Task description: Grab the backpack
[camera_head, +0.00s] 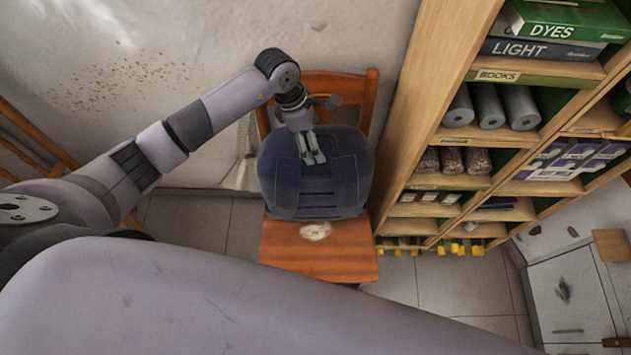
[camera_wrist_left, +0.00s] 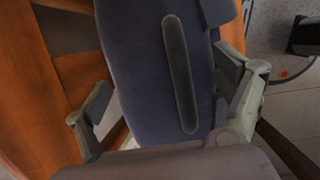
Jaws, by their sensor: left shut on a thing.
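The dark blue backpack (camera_head: 342,178) rests on the wooden chair (camera_head: 345,255), upright in front of its backrest. My left gripper (camera_head: 313,160) reaches down onto the backpack from above, with its fingers on the backpack's upper front. In the left wrist view, the backpack (camera_wrist_left: 140,60) fills the middle, with a long dark strip down it. One finger of my left gripper (camera_wrist_left: 165,95) shows on each side of it. The gripper is shut on the backpack; the exact contact points are hard to see. My right gripper is not in view.
A wooden shelf (camera_head: 418,100) with books, rolls and boxes stands close to the chair's right side. A stained wall (camera_head: 190,60) is behind the chair. A pale patch (camera_head: 316,231) marks the seat front. Tiled floor (camera_head: 210,225) is clear left of the chair.

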